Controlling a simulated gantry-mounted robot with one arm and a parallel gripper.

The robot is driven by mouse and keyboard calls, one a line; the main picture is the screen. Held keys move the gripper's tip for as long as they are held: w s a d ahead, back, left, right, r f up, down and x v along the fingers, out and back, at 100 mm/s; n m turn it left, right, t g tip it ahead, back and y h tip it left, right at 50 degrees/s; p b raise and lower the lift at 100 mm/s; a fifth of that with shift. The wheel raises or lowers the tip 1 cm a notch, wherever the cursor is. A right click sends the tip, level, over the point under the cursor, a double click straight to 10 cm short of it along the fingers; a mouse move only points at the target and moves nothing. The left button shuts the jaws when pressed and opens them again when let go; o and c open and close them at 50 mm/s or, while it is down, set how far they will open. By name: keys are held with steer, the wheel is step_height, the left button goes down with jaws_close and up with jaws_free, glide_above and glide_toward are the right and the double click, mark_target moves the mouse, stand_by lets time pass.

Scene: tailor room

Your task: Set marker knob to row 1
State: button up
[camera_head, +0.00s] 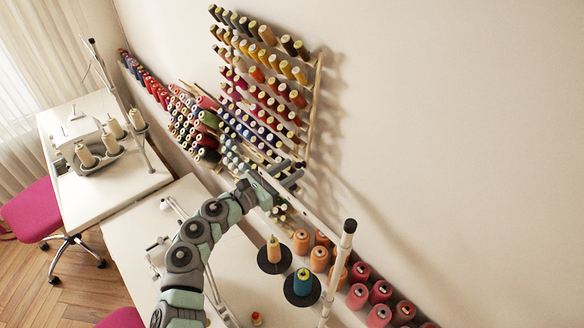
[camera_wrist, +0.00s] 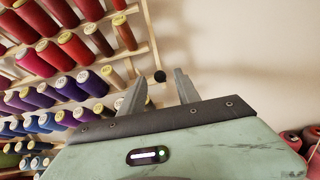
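A small dark round knob (camera_wrist: 160,76), likely the marker knob, shows in the wrist view at the right edge of the wooden thread rack (camera_wrist: 155,45). My gripper (camera_wrist: 160,76) is open, with one grey finger on each side of the knob in the picture. I cannot tell whether the knob is between the fingertips or beyond them. In the head view, my gripper (camera_head: 291,172) is at the lower right of the rack (camera_head: 318,90), with its fingers apart. The knob cannot be made out there. No row numbers are readable.
Thread spools fill the rack to the left of my gripper. Orange cones (camera_head: 301,241) and red cones (camera_head: 358,296) stand along the wall at lower right. A white thread stand (camera_head: 348,226) rises from the table. The wall right of the rack is bare.

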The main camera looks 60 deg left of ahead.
steer(key=shift+w+a, duration=0.2)
steer(key=shift+w, duration=0.35)
jaws_close()
stand_by(1.1)
